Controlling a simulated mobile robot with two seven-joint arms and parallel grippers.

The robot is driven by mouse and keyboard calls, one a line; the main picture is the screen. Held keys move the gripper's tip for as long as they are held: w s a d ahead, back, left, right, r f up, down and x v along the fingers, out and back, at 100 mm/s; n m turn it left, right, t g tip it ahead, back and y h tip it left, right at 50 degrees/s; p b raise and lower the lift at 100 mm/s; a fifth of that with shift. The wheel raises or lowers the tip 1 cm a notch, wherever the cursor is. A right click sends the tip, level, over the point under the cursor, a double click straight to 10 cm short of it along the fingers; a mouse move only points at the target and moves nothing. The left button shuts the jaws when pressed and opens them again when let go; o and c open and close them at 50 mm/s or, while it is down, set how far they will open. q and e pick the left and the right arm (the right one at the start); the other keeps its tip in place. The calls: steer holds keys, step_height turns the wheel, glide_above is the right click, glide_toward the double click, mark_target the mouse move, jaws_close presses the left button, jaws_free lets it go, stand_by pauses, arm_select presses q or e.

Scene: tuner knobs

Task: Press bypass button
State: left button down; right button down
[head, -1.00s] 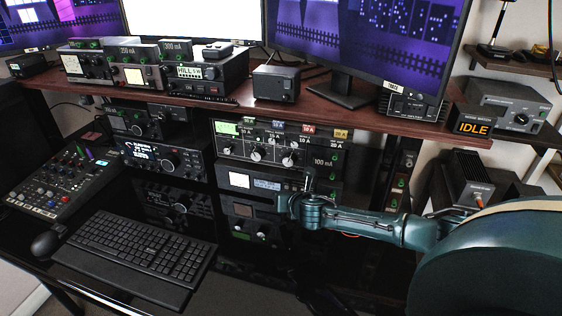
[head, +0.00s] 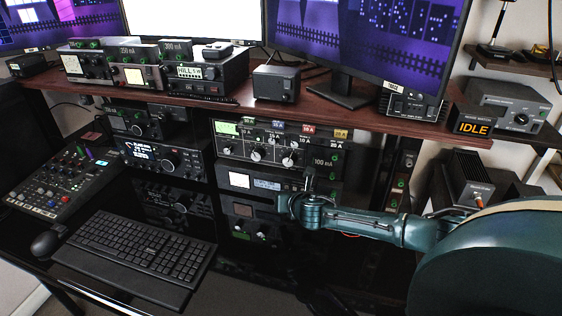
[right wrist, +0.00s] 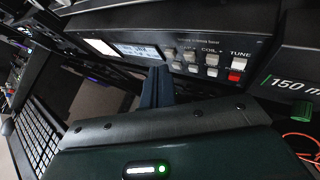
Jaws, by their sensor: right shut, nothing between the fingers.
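The tuner (head: 255,183) is a black unit with a small lit display, in the rack under the shelf. In the right wrist view the tuner (right wrist: 120,31) shows its lit screen and two rows of small pale buttons (right wrist: 191,57). A red button (right wrist: 235,76) sits under the TUNE button at the right end. Most button labels are too small to read, so I cannot tell which is bypass. My right gripper (right wrist: 160,72) is shut and empty, its fingertips at the panel's lower part, left of the lower buttons. Contact is unclear. My left gripper is out of view.
A multi-knob unit (head: 285,147) sits directly above the tuner and another dark unit (head: 250,213) below. The wooden shelf (head: 330,118) overhangs the rack. A keyboard (head: 135,252) and a mixer (head: 62,180) lie at the left. An orange cable (right wrist: 300,143) shows at the right.

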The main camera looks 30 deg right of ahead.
steer(key=shift+d, duration=0.1)
steer(key=shift+w+d, duration=0.25)
steer(key=shift+w, duration=0.05)
stand_by(0.5)
steer(key=shift+s+a+p, duration=0.25)
steer(key=shift+a+p, duration=0.05)
steer(key=shift+p, duration=0.25)
